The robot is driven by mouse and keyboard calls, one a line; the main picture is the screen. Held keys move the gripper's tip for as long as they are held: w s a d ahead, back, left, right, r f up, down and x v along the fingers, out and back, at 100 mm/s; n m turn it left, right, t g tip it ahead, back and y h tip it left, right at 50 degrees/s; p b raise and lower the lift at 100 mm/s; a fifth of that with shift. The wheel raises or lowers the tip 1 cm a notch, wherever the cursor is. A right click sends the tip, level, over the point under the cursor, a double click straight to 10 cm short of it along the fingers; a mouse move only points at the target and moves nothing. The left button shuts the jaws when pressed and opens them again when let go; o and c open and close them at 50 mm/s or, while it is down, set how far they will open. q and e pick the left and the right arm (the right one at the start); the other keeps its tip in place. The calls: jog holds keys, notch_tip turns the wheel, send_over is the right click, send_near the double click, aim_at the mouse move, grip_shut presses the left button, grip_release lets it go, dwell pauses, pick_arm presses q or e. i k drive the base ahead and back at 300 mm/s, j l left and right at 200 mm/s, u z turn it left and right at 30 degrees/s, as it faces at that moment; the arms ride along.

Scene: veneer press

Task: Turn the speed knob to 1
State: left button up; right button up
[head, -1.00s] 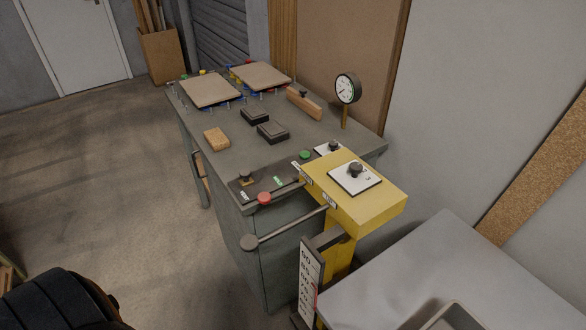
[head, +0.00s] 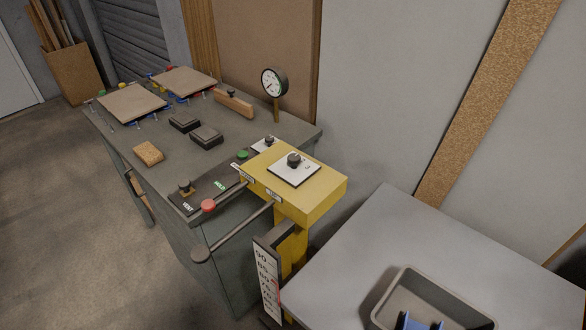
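A dark round knob (head: 293,160) stands on a white plate (head: 294,169) on top of the yellow box (head: 323,193) at the right end of the bench. A second, smaller dark knob (head: 269,140) stands on another white plate just behind the yellow box. The markings on both plates are too small to read, so I cannot tell which knob is the speed knob or where either one points. Neither of my grippers is in view, and nothing touches the knobs.
A grey bench (head: 160,195) holds a red knob (head: 208,205), a green button (head: 242,155), a gauge (head: 274,82) and two boards. A rod with a dark ball end (head: 201,254) juts toward me. A grey table (head: 345,255) with a tray (head: 377,299) stands at right.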

aim_at(294, 159)
jog(key=k+j+z, duration=0.15)
jog(key=j+z, duration=0.2)
jog(key=k+j+z, duration=0.15)
jog(key=z, duration=0.25)
